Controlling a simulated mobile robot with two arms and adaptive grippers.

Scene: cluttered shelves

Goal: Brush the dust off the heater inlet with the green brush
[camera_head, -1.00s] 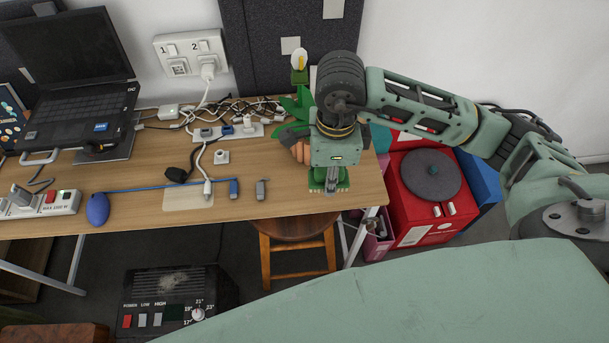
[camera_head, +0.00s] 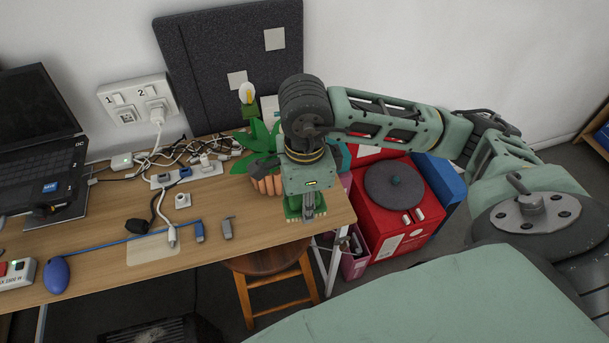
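My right gripper (camera_head: 308,206) points down at the right end of the wooden table. A green object (camera_head: 291,208), perhaps the green brush, shows right by its fingers and is mostly covered by them. I cannot tell whether the fingers are closed on it. The dark heater (camera_head: 150,333) is low under the table's left part, and only its top edge and part of a grille show at the bottom of the picture. Dust on its inlet cannot be made out here. My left gripper is not in view.
A leafy plant (camera_head: 262,140) stands right behind the gripper.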

